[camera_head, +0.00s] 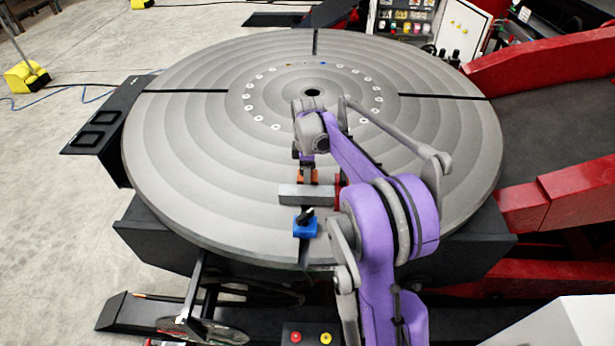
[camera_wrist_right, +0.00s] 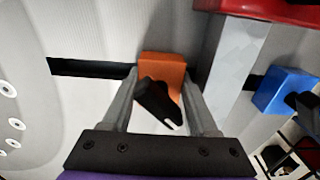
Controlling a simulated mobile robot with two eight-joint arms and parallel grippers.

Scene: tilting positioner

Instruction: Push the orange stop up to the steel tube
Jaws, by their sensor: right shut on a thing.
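The orange stop (camera_head: 307,177) sits in a dark radial slot of the round grey table, and also shows in the right wrist view (camera_wrist_right: 163,66) with a black lever (camera_wrist_right: 157,100) on it. My right gripper (camera_wrist_right: 160,88) is shut on the orange stop, with a finger on either side. In the head view the gripper (camera_head: 306,168) is largely hidden behind my purple arm. The steel tube (camera_head: 305,194), a grey square bar (camera_wrist_right: 236,60), lies across the slot just beyond the stop, on its near side in the head view. A narrow gap with a finger beside it shows between them.
A blue stop (camera_head: 305,226) with a black lever is on the tube's other side, nearer the table rim. A red block (camera_head: 342,191) is at the tube's right end. The slotted round table (camera_head: 190,170) is otherwise clear.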

